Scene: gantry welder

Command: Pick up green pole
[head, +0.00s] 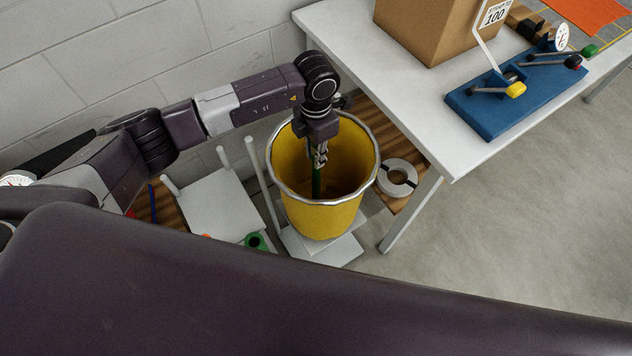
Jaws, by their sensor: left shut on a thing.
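A green pole (316,181) stands roughly upright inside a yellow bin (322,219) with a silver rim. Its lower end is lost in the dark of the bin. My left gripper (320,160) points down into the bin's mouth and is shut on the upper part of the green pole. My right gripper does not show in the head view.
A white table (400,100) stands right of the bin, with a cardboard box (430,30) and a blue board with levers (515,98). A grey ring (397,166) lies beside the bin. White posts (262,180) stand left of it, and a block wall is behind.

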